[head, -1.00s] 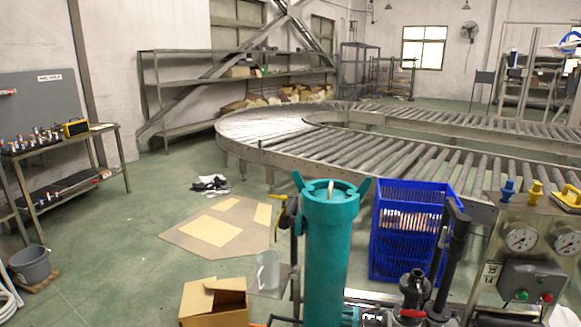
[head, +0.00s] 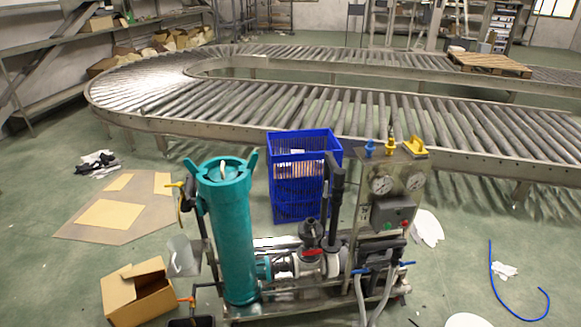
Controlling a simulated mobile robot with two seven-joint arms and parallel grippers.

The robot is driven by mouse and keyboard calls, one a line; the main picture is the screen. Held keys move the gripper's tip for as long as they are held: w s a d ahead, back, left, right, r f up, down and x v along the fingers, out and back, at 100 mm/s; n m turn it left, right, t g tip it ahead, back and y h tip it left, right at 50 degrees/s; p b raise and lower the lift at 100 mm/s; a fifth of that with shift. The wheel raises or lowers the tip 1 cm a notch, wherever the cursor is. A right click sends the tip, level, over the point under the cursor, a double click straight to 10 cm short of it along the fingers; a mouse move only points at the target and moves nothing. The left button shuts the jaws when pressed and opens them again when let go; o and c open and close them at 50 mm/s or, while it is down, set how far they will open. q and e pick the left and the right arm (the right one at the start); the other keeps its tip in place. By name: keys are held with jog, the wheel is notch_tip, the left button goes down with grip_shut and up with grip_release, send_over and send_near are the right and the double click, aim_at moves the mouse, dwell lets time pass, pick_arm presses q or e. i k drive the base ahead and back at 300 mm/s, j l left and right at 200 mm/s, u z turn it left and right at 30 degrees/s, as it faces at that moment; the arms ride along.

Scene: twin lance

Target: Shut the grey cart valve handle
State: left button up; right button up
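The grey metal cart (head: 285,308) stands in the front middle of the head view. It carries a tall teal canister (head: 229,235), a dark pump and piping. A small red valve handle (head: 313,252) sits on the piping right of the canister. Blue handles (head: 405,264) show at the cart's right end, by the grey hoses (head: 375,295). A yellow handle (head: 176,184) and an orange handle (head: 186,300) are left of the canister. I cannot make out a clearly grey valve handle or tell which valve is open. Neither of my grippers is in view.
A panel with two gauges (head: 381,184) rises on the cart's right. A blue crate (head: 291,208) stands behind the cart, before a curved roller conveyor (head: 140,122). A cardboard box (head: 138,296) is at left front. A blue hose (head: 492,265) lies right. Floor around is mostly open.

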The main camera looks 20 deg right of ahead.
aim_at(325, 195)
jog(key=i+l+z, duration=0.25)
jog(key=i, duration=0.55)
jog(key=i+l+z, duration=0.25)
jog(key=i, duration=0.6)
jog(key=j, duration=0.1)
